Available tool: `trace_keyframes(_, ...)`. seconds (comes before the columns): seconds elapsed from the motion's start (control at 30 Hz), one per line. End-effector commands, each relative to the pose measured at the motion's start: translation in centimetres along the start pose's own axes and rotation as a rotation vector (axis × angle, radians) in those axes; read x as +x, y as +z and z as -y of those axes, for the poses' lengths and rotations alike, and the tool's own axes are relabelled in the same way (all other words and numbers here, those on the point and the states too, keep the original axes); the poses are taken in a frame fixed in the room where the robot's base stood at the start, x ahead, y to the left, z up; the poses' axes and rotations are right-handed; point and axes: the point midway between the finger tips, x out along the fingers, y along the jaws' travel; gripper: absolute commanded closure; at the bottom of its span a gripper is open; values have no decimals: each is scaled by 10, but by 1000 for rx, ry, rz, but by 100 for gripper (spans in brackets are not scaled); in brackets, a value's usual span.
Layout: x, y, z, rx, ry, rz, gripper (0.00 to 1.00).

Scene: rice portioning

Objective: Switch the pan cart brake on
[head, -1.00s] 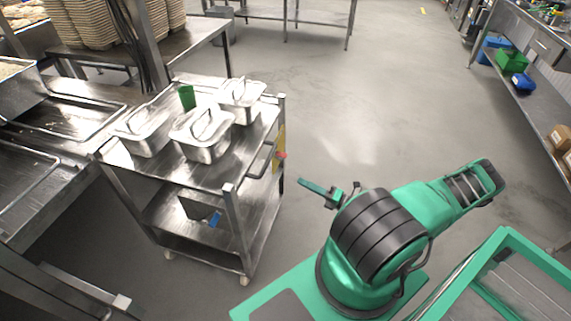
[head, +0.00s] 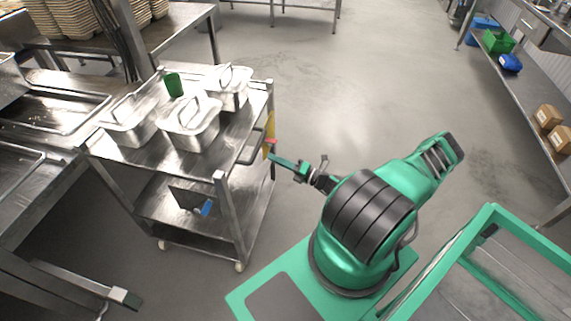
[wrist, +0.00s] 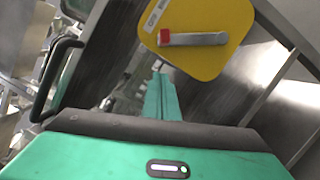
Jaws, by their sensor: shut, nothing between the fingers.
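The pan cart (head: 228,215) is a steel cart left of my arm, with lidded pans on its top. On its right end is a yellow plate (head: 270,130), seen edge-on in the head view. In the wrist view the yellow plate (wrist: 222,60) fills the upper middle. It carries a brake lever (wrist: 200,39), a grey bar with a red block at its left end, lying nearly level. My gripper (wrist: 160,82) is shut and empty, its fingertips just below the plate's lower left edge. In the head view my gripper (head: 273,158) is close to the cart's end; contact cannot be told.
A black cart handle (wrist: 52,80) is at left in the wrist view. Steel counters (head: 40,190) stand left of the cart. A shelf with boxes (head: 548,117) is at far right. Open floor (head: 350,80) lies beyond my arm.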

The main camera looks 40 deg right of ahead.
Motion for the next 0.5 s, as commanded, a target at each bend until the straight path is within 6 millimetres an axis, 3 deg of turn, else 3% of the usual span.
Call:
trace_keyframes(0.03,9,-1,0,1,1,-2,100)
trace_keyframes(0.3,15,33,0,-1,-1,1,100)
trace_keyframes(0.5,16,39,0,1,-1,0,100)
